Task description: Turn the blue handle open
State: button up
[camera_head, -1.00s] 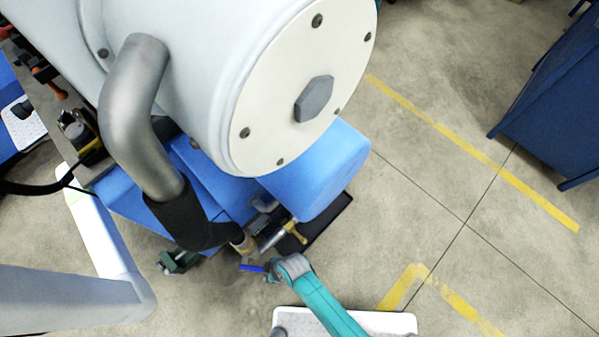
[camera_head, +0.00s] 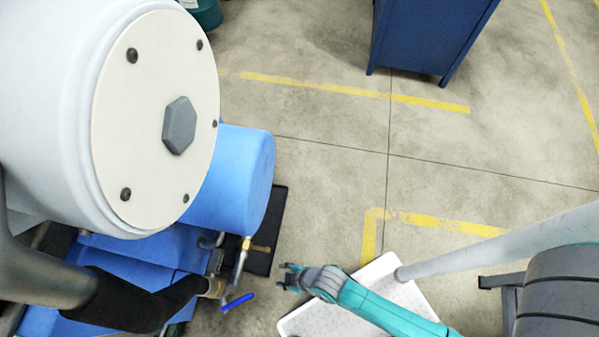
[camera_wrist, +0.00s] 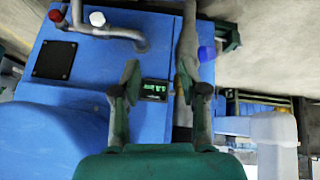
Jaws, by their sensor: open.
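The blue handle (camera_head: 238,302) is a short blue lever by the pipe end below the machine's black hose, in the head view. In the wrist view a blue piece that looks like the handle (camera_wrist: 207,53) shows beyond and to the right of my fingers. My gripper (camera_head: 285,277) is to the right of the handle and a little higher in the head view, apart from it. In the wrist view my gripper (camera_wrist: 157,85) has its two green fingers spread, with nothing held between them.
The large white drum (camera_head: 160,60) and blue machine body (camera_head: 232,180) fill the left side. A brass-coloured valve fitting (camera_head: 247,243) sits above the handle. A dark blue cabinet (camera_head: 430,35) stands at the top. Open concrete floor lies to the right.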

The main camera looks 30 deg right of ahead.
jog(key=s+d+r+m+t, duration=0.2)
jog(key=d+r+m+t, duration=0.1)
jog(key=d+r, duration=0.4)
jog(key=shift+s+d+r+m+t+h, duration=0.3)
jog(key=shift+d+r+m+t+h, duration=0.15)
jog(key=shift+r, duration=0.2)
jog(key=shift+a, duration=0.1)
